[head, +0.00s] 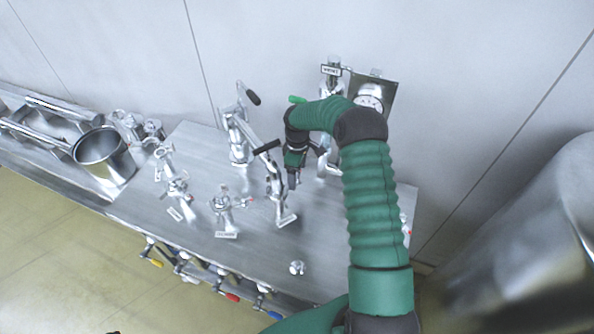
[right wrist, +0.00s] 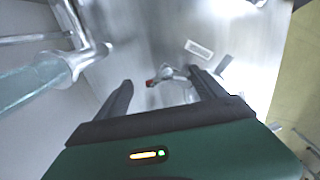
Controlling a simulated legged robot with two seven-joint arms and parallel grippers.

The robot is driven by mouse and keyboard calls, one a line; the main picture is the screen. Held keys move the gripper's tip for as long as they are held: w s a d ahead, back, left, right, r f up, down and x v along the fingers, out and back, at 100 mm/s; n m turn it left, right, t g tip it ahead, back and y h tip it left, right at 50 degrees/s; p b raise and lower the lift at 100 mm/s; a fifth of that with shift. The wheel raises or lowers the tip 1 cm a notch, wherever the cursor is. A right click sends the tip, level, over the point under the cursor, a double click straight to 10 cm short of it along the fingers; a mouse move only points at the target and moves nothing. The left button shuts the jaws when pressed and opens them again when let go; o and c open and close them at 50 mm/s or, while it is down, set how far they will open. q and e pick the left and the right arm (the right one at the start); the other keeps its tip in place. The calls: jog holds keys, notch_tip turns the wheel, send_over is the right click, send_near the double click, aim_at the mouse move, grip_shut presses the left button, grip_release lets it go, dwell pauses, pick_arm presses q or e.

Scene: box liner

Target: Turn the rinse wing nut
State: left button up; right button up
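My right gripper (head: 293,178) points down over the steel bench, close beside a chrome tap fitting (head: 274,185) with a black lever. In the right wrist view its two dark fingers (right wrist: 162,97) are apart with nothing held. A small metal fitting with a red tip (right wrist: 170,74) shows beyond and between the fingertips, apart from them. The label tags are too small to read, so I cannot tell for sure which part is the rinse wing nut. A tag plate (head: 331,70) stands on the fitting at the back. My left gripper is not in view.
A round gauge (head: 369,97) on a plate stands behind my right arm. More chrome fittings (head: 226,203) stand to the left, with a steel pot (head: 103,153) farther left. A large steel vessel (head: 545,235) is at the right. The bench front is mostly clear around a small knob (head: 297,267).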

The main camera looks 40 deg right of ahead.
jog(key=shift+s+a+r, duration=0.3)
jog(key=shift+s+r, duration=0.05)
jog(key=shift+s, duration=0.1)
jog(key=shift+c, duration=0.7)
jog(key=shift+s+a+r, duration=0.25)
jog(key=shift+a, duration=0.05)
jog(key=c, duration=0.5)
jog(key=shift+w+f, duration=0.2)
jog(key=c, duration=0.5)
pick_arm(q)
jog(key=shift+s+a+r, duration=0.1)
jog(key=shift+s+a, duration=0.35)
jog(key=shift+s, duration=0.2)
pick_arm(e)
jog(key=shift+d, duration=0.15)
jog(key=shift+c, duration=1.1)
